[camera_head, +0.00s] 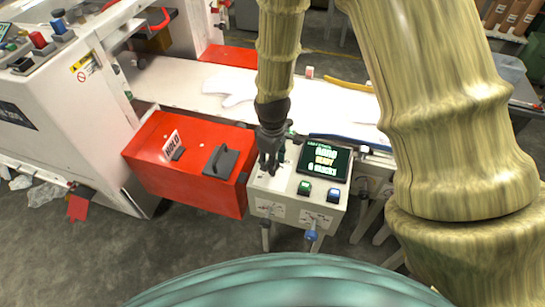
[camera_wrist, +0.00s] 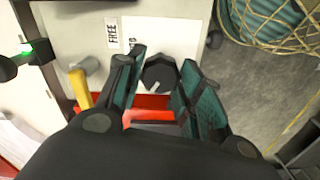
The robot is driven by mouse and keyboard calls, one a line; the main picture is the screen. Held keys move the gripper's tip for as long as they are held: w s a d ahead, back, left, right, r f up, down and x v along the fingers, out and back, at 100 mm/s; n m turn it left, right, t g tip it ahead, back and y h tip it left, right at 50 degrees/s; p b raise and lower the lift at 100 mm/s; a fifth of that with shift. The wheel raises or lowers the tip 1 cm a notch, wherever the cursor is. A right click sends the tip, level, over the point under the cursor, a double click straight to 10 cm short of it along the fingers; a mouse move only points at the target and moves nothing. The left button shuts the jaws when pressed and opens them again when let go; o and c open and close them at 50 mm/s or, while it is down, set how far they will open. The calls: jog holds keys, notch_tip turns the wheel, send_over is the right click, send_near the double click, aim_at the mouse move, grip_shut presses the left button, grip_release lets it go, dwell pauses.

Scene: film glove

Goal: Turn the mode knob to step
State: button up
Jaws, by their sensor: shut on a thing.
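The dark mode knob (camera_wrist: 158,75) shows in the wrist view between my two fingers, with a pale pointer mark on its face. My gripper (camera_head: 268,160) is shut on it, one finger at each side. A printed label reading FREE (camera_wrist: 112,33) is at the upper left of the knob, and a second label beside it is mostly hidden by a finger. In the head view the knob is hidden behind my gripper, at the left part of the white control box (camera_head: 268,209). The box's screen (camera_head: 323,161) shows READY.
A green button (camera_head: 304,187) and a blue button (camera_head: 334,194) are right of my gripper on the box. A red box (camera_head: 160,175) with a HOLD sign (camera_head: 172,144) stands to the left. A yellow handle (camera_wrist: 80,88) is close left of my fingers.

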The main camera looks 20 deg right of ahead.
jog(key=shift+w+m+p, duration=0.1)
jog(key=shift+m+p, duration=0.45)
jog(key=shift+m, duration=1.15)
jog(key=o, duration=1)
notch_tip(320, 180, up, 12)
jog(key=shift+d, duration=0.1)
